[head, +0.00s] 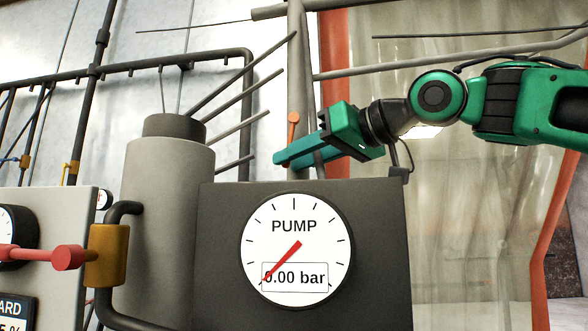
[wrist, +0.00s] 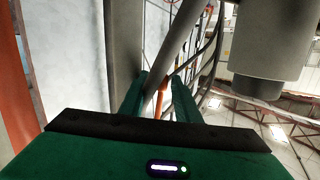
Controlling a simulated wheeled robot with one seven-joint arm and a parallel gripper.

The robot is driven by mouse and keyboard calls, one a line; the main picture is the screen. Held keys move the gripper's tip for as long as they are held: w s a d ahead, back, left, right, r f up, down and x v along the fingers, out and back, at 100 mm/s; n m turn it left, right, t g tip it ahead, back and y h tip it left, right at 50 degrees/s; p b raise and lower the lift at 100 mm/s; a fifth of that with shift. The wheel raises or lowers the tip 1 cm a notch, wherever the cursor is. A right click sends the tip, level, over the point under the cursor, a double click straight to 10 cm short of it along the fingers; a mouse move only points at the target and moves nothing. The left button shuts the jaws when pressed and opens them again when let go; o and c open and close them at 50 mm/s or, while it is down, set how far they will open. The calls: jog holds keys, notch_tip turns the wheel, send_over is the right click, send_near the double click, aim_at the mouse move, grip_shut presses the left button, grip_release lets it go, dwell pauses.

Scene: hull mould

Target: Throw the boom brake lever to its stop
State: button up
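An orange lever with a round knob (head: 293,118) stands upright beside the grey post, above the pump box; I take it for the boom brake lever. Its lower part is hidden behind my gripper in the head view. My gripper (head: 282,158) reaches in from the right, its teal fingers pointing left across the lever. In the wrist view, the two fingers (wrist: 160,78) are apart, with an orange piece (wrist: 163,98) in the gap between them. Some gap shows beside it, and I cannot tell whether either finger touches it.
A dark pump box with a dial (head: 296,250) reading 0.00 bar stands below my gripper. A grey cylinder (head: 168,200) is to the left, with several dark rods nearby. A red handle (head: 68,257) is at lower left. A grey post (wrist: 122,50) stands close to my fingers.

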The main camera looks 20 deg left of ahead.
jog(key=v, duration=0.8)
jog(key=shift+d, duration=0.3)
